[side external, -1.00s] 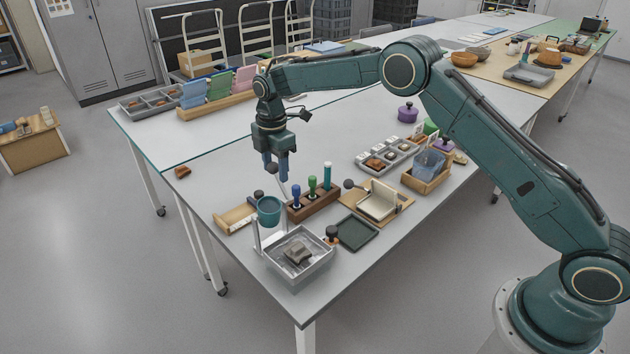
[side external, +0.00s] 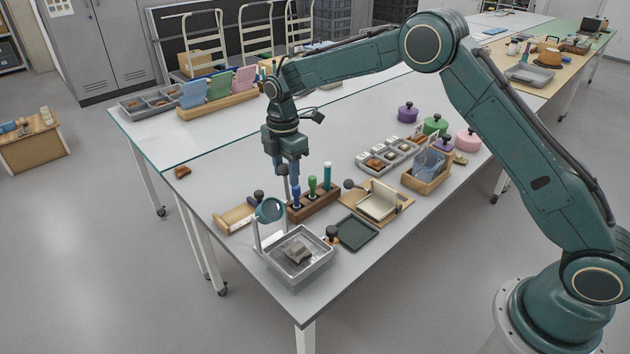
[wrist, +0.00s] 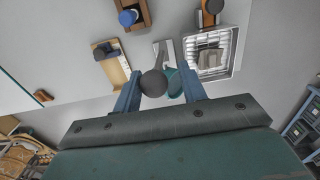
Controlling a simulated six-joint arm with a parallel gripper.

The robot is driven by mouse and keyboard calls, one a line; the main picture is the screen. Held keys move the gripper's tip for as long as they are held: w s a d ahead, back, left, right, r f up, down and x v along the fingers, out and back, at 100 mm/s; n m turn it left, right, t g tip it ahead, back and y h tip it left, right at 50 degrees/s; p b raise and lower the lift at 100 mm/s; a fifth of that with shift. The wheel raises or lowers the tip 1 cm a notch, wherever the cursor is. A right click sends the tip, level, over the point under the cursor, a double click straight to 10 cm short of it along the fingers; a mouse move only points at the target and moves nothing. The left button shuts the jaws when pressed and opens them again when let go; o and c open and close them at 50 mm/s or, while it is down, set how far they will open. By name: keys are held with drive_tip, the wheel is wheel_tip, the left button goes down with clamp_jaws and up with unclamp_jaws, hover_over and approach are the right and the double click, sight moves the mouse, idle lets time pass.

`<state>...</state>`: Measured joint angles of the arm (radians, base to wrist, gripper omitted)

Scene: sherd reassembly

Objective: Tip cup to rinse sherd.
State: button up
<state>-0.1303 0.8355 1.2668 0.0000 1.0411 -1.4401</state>
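The teal cup (side external: 270,211) hangs on a stand at the rim of the grey rinse tray (side external: 318,270), tilted with its mouth toward the tray. In the wrist view the cup (wrist: 175,84) is partly hidden by my right finger. The grey sherd (side external: 298,251) lies inside the tray. A lever with a dark ball knob (wrist: 154,83) rises beside the cup. My gripper (side external: 286,174) is around the knob, fingers apart; in the wrist view the knob sits near the left finger, with a gap to the right one. I cannot see liquid pouring.
A wooden rack with upright tools (side external: 314,204) stands close right of my gripper. A wooden holder (side external: 236,218) lies left of the cup. A dark green tray (side external: 357,233) and a board with a cream pad (side external: 377,202) are right of the rack. The table's left area is mostly clear.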

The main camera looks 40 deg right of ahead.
drive_tip(key=s+r, duration=0.4)
drive_tip(key=shift+s+r, duration=0.15)
drive_tip(key=shift+s, duration=0.1)
idle(1.8)
drive_tip(key=shift+r, duration=0.1)
idle(0.4)
